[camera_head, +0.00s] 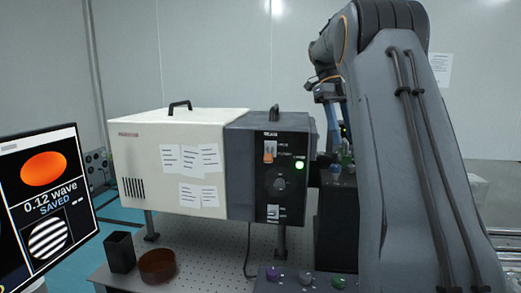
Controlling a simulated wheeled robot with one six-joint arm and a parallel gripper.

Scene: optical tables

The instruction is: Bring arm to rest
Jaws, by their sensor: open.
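My arm (400,150) stands raised on the right side, its big grey link with dark cables filling much of the view. The arm folds over at the top, and its wrist (328,88) hangs down behind that link. My gripper (340,138) points downward to the right of the dark control panel. It is small and partly hidden by my own arm. It looks open, and I see nothing held in it. Small coloured items (340,168) sit just below it on a dark block (337,225); whether it touches them I cannot tell.
A cream box with a dark control panel (265,175) stands on posts over the perforated table (205,270). A black cup (120,252) and a brown round dish (158,266) are at front left. A monitor (45,200) reads "0.12 wave SAVED". Several coloured knobs (305,277) line the front.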

